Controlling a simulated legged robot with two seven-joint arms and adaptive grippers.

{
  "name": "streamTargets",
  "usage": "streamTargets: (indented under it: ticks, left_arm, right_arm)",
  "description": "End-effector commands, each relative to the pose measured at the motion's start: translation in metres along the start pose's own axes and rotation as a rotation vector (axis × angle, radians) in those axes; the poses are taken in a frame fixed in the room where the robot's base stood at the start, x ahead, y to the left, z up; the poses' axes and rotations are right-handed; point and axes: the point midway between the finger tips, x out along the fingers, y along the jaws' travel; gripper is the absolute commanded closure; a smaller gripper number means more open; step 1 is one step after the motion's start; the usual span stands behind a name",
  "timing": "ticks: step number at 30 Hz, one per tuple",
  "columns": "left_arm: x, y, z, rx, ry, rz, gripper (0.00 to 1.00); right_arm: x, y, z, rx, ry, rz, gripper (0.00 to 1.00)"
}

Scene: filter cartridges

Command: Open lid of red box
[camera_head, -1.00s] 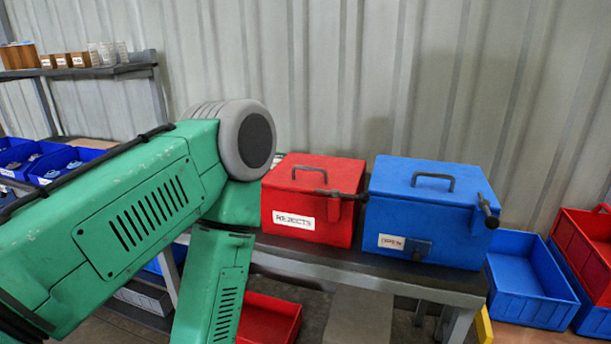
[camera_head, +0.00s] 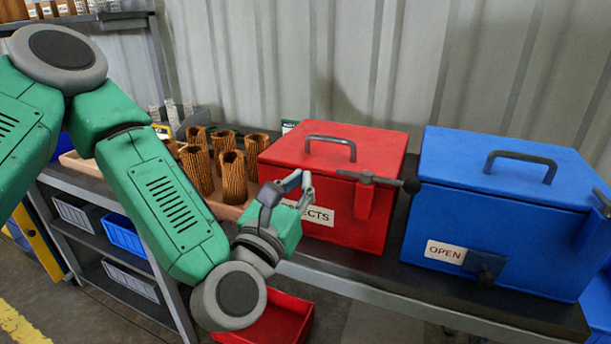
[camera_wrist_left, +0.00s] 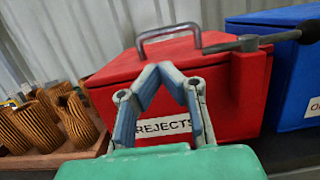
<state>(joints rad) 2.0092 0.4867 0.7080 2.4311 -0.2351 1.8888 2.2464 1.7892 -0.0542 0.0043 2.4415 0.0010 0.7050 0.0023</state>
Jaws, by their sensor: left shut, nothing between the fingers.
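The red box (camera_head: 370,222) stands on the dark bench with its lid (camera_head: 372,148) shut. A dark handle (camera_head: 330,140) sits on the lid. A dark lever (camera_head: 375,180) with a knob is at the lid's front right edge, over a red tab. A REJECTS label is on the front, partly hidden by my gripper in the head view. My left gripper (camera_head: 303,183) is shut and empty, in front of the box's left front. My right gripper is not in view.
A blue box (camera_head: 500,238) labelled OPEN stands close on the right, with its own handle. A wooden tray (camera_head: 228,210) with several brown pleated cartridges (camera_head: 231,178) is on the left. A red bin (camera_head: 285,318) is below the bench.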

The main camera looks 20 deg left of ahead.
Motion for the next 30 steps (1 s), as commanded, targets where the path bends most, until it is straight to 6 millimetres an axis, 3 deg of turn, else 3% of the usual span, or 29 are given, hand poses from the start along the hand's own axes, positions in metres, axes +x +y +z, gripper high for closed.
streamTargets:
  ticks: [6, 12, 18, 30]
  left_arm:
    - [0.043, 0.0, 0.001, 0.005, -0.004, 0.002, 1.0]
    - [0.072, -0.002, 0.0, 0.007, 0.0, 0.0, 1.0]
    - [0.084, 0.0, -0.001, 0.006, 0.003, -0.001, 1.0]
    - [0.084, 0.0, 0.0, 0.005, 0.007, -0.001, 1.0]
  right_arm:
    - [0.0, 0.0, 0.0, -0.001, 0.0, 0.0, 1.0]
    - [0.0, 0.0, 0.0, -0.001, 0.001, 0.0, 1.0]
    - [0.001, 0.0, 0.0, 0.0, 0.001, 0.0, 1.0]
    - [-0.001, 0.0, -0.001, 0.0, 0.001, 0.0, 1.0]
